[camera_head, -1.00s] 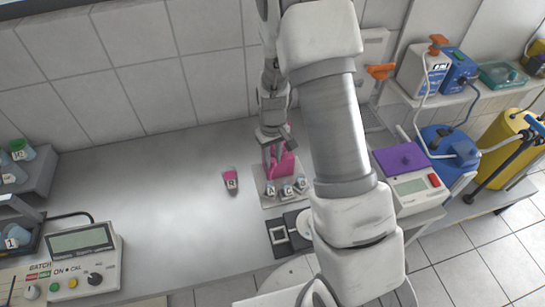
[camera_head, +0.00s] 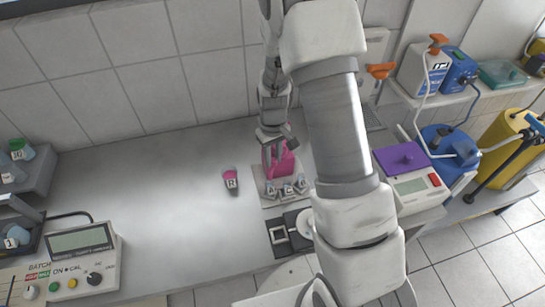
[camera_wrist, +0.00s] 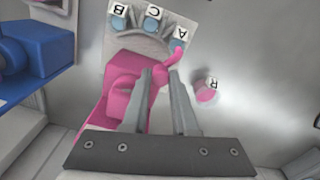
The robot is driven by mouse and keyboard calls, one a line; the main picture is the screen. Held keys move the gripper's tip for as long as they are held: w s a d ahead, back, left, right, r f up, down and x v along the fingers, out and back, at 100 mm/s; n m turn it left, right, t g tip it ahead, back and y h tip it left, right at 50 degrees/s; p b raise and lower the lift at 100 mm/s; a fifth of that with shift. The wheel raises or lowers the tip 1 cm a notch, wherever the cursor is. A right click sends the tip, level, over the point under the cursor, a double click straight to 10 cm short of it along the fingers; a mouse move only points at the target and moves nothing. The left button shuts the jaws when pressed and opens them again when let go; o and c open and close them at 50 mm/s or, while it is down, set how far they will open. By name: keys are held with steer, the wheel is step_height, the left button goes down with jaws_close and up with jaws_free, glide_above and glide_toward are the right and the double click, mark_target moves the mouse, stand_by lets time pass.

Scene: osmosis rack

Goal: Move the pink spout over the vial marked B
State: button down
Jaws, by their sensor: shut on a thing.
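The pink spout (camera_wrist: 172,62) is a curved arm on a pink body (camera_wrist: 120,88); it also shows in the head view (camera_head: 268,158). In the wrist view its tip is at the vial marked A (camera_wrist: 179,38). The vial marked C (camera_wrist: 152,20) is in the middle, and the vial marked B (camera_wrist: 118,16) is at the far end of the row, away from the tip. My gripper (camera_wrist: 161,76) is shut on the spout, with one finger on each side. In the head view my gripper (camera_head: 271,148) partly hides the pink body.
A vial marked R (camera_head: 231,180) with a pink top stands apart, left of the vial plate (camera_head: 268,202). A dark square device (camera_head: 279,236) lies in front of the plate. A purple-topped instrument (camera_head: 408,172) stands to the right.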

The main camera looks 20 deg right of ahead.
mark_target(284, 157)
steer(key=d+n+b, duration=0.1)
steer(key=n, duration=0.1)
steer(key=d+n+b, duration=0.1)
steer(key=n, duration=0.1)
steer(key=s+d+n+b, duration=0.1)
steer(key=n, duration=0.1)
steer(key=shift+b, duration=0.3)
steer(key=shift+w+d+r+n+p, duration=0.15)
steer(key=shift+d+n, duration=0.4)
steer(key=shift+n, duration=0.5)
steer(key=shift+w+d+f+n+p, duration=0.15)
steer(key=shift+d+n, duration=0.4)
steer(key=shift+n, duration=0.45)
steer(key=shift+w+d+r+n+p, duration=0.15)
steer(key=shift+d+n, duration=0.4)
steer(key=shift+n, duration=0.5)
steer(key=c, duration=0.7)
jaws_free()
